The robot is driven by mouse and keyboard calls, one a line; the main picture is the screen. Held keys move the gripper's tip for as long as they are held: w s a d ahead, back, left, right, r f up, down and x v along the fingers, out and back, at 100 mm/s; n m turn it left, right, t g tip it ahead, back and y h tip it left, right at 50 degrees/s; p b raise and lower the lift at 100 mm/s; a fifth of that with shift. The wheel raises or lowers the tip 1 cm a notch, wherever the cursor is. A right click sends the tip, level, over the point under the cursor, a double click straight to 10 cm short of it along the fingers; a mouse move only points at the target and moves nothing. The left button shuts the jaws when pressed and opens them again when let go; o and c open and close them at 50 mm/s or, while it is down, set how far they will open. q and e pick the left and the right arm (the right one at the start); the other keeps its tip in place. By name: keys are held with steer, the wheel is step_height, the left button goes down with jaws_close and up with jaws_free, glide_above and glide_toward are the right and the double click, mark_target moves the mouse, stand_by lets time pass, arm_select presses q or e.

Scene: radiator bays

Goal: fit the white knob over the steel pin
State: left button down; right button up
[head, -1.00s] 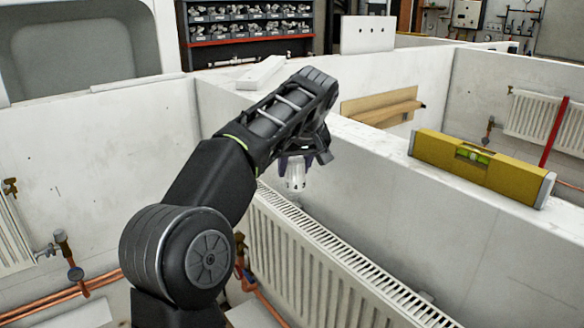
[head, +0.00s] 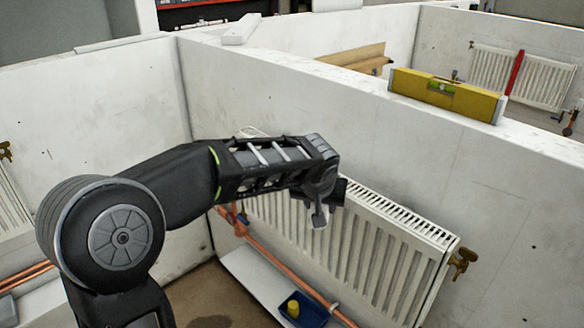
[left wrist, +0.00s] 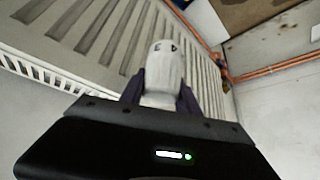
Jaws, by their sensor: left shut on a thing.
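The white knob (left wrist: 165,72) is held between the dark fingers of my left gripper (left wrist: 160,95) in the left wrist view, with small dark marks on its side. In the head view my left gripper (head: 321,200) hangs in front of the radiator's upper left part, and the knob (head: 319,216) shows as a small greyish shape below it, tilted a little. I cannot make out the steel pin in either view; the left end of the radiator is partly hidden by my arm. My right gripper is not in view.
The white radiator (head: 385,262) stands along the wall, with a brass valve (head: 463,262) at its right end. Copper pipes (head: 275,258) run low at its left. A blue tray (head: 305,309) holds a yellow thing.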

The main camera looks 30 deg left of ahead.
arm_select(q)
steer(key=d+f+m+b, duration=0.1)
steer(key=d+f, duration=0.1)
steer(key=f, duration=0.1)
steer(key=s+d+f+m+h+b, duration=0.1)
steer(key=d+f, duration=0.2)
steer(key=f, duration=0.1)
steer(key=d+f+m+h+b, duration=0.1)
steer(key=d+f, duration=0.1)
steer(key=f, duration=0.1)
steer(key=shift+s+d+f, duration=0.15)
steer(key=shift+d+f, duration=0.2)
steer(key=shift+a, duration=0.1)
